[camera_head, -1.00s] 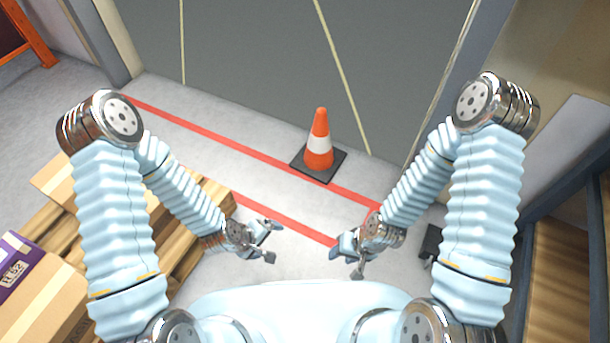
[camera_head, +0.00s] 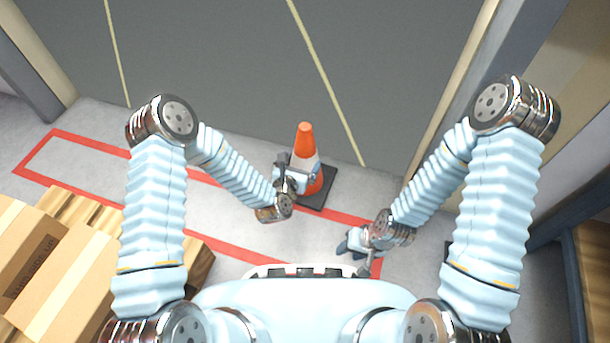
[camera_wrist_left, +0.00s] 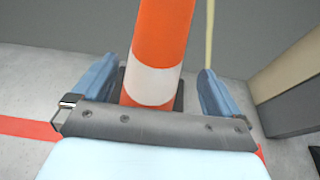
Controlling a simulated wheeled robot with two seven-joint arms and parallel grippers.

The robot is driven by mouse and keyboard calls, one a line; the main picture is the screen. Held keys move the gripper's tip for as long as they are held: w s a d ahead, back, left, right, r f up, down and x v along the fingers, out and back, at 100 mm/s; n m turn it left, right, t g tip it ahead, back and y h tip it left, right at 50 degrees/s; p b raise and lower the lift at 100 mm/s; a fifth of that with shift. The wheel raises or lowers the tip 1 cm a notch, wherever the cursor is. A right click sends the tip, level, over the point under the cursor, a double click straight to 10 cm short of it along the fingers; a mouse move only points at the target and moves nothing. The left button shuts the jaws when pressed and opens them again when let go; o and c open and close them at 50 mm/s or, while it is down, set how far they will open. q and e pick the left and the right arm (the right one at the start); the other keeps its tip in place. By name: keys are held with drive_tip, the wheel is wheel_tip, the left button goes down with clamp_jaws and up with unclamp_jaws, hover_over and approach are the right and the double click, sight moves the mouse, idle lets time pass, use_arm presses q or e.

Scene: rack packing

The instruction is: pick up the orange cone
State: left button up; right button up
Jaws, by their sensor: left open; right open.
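The orange cone (camera_head: 305,138) has a white band and a dark square base (camera_head: 322,192). It stands upright on the floor in front of a grey wall. My left gripper (camera_head: 300,174) is at the cone in the head view, covering part of its lower body. In the left wrist view the cone (camera_wrist_left: 162,35) rises between the two blue fingers of my left gripper (camera_wrist_left: 157,95). The fingers are open, with a gap on each side of the cone. My right gripper (camera_head: 353,246) is open and empty, lower and to the right of the cone.
Cardboard boxes (camera_head: 65,290) rest on wooden pallets (camera_head: 80,208) at the lower left. Red lines (camera_head: 100,150) mark the floor. A grey post and wall edge stand at the right. The floor between my grippers is clear.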

use_arm(q)
drive_tip(key=b+x, duration=0.1)
drive_tip(key=x, duration=0.6)
drive_tip(key=shift+a, duration=0.2)
drive_tip(key=c, duration=1.8)
drive_tip(key=shift+r, duration=0.2)
